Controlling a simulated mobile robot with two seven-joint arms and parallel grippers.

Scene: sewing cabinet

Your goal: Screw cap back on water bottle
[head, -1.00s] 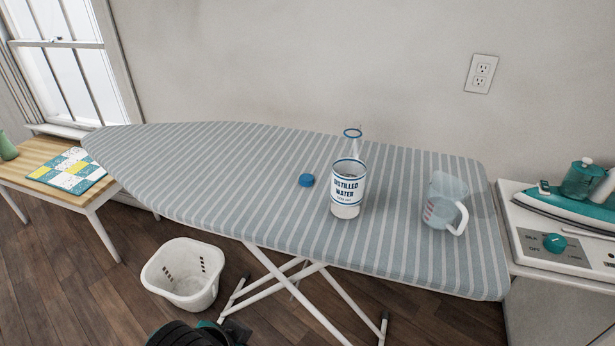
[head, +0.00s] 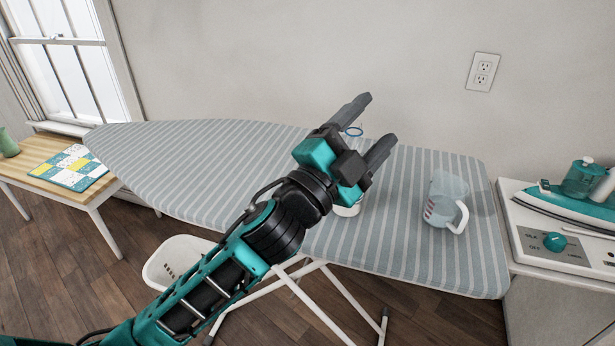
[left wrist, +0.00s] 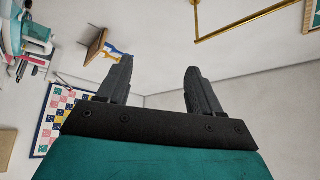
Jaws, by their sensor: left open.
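The distilled water bottle stands upright on the ironing board (head: 190,165). In the head view my left arm covers most of it; its open blue-rimmed mouth (head: 352,131) shows between my fingers, and a bit of its base shows below the gripper. My left gripper (head: 378,122) is open and empty, in front of or above the bottle in the picture; I cannot tell the gap in depth. In the left wrist view the open fingers (left wrist: 160,80) have only wall and room behind them. The blue cap is hidden behind my left arm. My right gripper is not in view.
A clear measuring cup (head: 445,201) stands right of the bottle on the board. A teal iron (head: 570,208) rests on the side table at the right. A white basket (head: 172,262) is on the floor. The board's left part is clear.

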